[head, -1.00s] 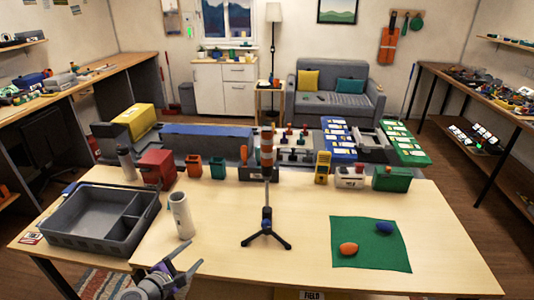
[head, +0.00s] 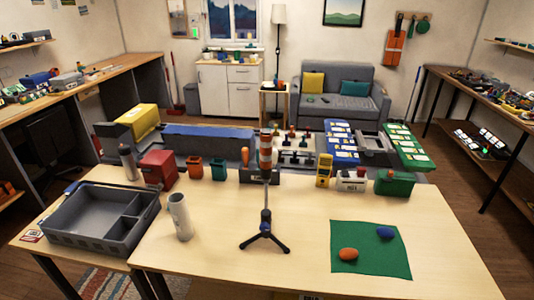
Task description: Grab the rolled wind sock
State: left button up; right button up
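An orange-and-white striped roll (head: 265,152), which looks like the wind sock, stands upright at the top of a thin pole. The pole rises from a small black tripod (head: 265,232) at the middle of the wooden table (head: 220,260). I cannot tell how the roll is fixed to the pole. A pale upright tube (head: 180,216) stands to the left of the tripod. Neither of my grippers is in view.
A grey divided tray (head: 100,246) lies at the table's left. A green mat (head: 372,262) with an orange lump (head: 348,254) and a blue lump (head: 384,232) lies at the right. Boxes and small containers line the back edge. The table around the tripod is clear.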

aim_at(266, 135)
jog(key=i+l+u, duration=0.15)
jog(key=l, duration=0.25)
jog(key=i+l+u, duration=0.15)
jog(key=l, duration=0.25)
jog(key=i+l+u, duration=0.15)
jog(key=l, duration=0.3)
